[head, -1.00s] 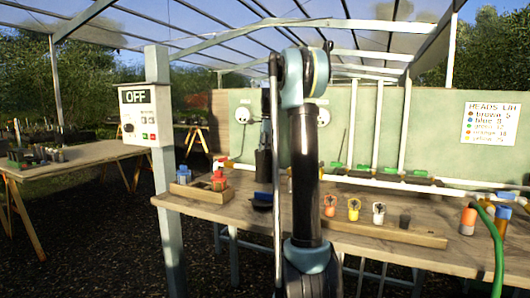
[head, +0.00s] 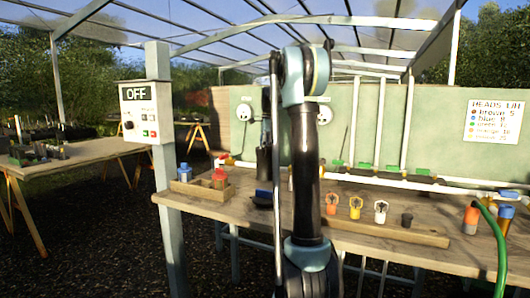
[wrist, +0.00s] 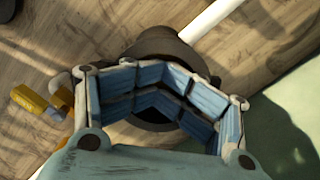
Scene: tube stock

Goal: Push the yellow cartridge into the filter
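In the wrist view my gripper (wrist: 160,95) shows jointed fingers with blue pads that bend in toward the middle. I cannot tell whether the tips meet. Beyond them is a dark round body (wrist: 160,45) joined to a white pipe, which looks like the filter. A yellow piece with a grey part (wrist: 30,100) shows at the left and looks like the cartridge, apart from my fingers. In the head view my gripper (head: 263,162) hangs dark above the bench, partly behind my arm. A small yellow spot (head: 228,162) shows on the pipe left of it.
The bench (head: 370,248) carries a rack (head: 400,233) with orange, yellow, white and dark pieces. A wooden box (head: 205,188) with blue and red pieces stands at the left. A post with an OFF panel (head: 148,113) and a green hose (head: 500,265) flank the bench.

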